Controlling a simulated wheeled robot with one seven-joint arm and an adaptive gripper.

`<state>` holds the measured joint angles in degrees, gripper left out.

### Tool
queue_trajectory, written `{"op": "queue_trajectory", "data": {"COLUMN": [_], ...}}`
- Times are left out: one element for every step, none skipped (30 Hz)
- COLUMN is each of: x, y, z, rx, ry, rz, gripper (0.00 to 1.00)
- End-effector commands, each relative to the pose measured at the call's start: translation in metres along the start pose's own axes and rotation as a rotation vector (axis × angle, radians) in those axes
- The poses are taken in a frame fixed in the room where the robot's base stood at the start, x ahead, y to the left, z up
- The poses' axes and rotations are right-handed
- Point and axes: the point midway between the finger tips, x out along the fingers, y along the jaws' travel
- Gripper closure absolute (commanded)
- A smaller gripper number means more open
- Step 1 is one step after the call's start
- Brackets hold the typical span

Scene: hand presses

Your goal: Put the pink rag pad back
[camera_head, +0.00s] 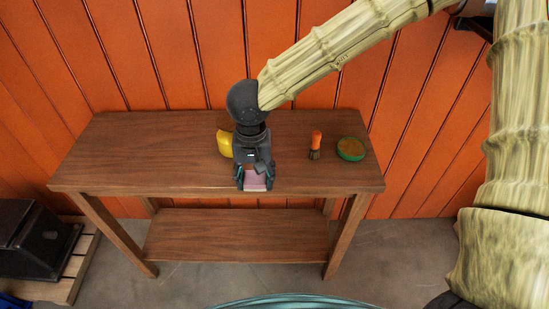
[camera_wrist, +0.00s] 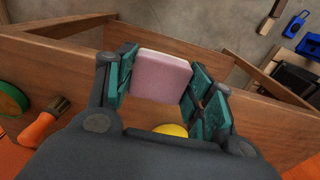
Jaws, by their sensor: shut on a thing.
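The pink rag pad (camera_wrist: 160,77) is held between the two finger pads of my gripper (camera_wrist: 163,85) in the wrist view. In the head view my gripper (camera_head: 256,178) hangs over the front part of the wooden table (camera_head: 110,160), with the pink pad (camera_head: 256,183) showing between its fingertips. The pad appears near the table's front edge. I cannot tell whether it touches the tabletop or is held above it.
A yellow object (camera_head: 225,144) stands just left of my gripper, partly hidden. An orange-handled brush (camera_head: 316,142) and a round green-rimmed tin (camera_head: 350,149) are on the right of the table. The left of the tabletop is clear. A dark box (camera_head: 30,237) sits on a pallet at lower left.

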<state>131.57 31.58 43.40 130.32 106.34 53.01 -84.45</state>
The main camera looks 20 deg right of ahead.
Motion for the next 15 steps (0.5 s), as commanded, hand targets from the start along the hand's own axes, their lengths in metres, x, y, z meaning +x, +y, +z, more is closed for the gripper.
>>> {"op": "queue_trajectory", "data": {"x": [0.004,0.005,0.005,0.005,0.005,0.005,0.005,0.005,0.006,0.007,0.007,0.008,0.009,0.009,0.01], "y": [-0.002,-0.002,-0.003,-0.002,-0.002,-0.001,0.001,0.003,0.005,0.007,0.009,0.012,0.014,0.016,0.02], "z": [0.0,-0.001,-0.003,-0.005,-0.007,-0.013,-0.017,-0.023,-0.03,-0.036,-0.042,-0.049,-0.054,-0.06,-0.068], "rx": [-0.002,-0.004,-0.005,-0.006,-0.006,-0.008,-0.009,-0.008,-0.01,-0.01,-0.011,-0.011,-0.013,-0.012,-0.013], "ry": [-0.004,-0.005,-0.007,-0.008,-0.008,-0.008,-0.008,-0.008,-0.008,-0.008,-0.008,-0.007,-0.007,-0.007,-0.007], "rz": [0.002,0.003,0.003,0.003,0.004,0.003,0.003,0.003,0.003,0.003,0.003,0.003,0.003,0.003,0.003], "gripper": [0.66,0.66,0.66,0.66,0.66,0.66,0.66,0.66,0.66,0.66,0.66,0.66,0.66,0.66,0.66]}}
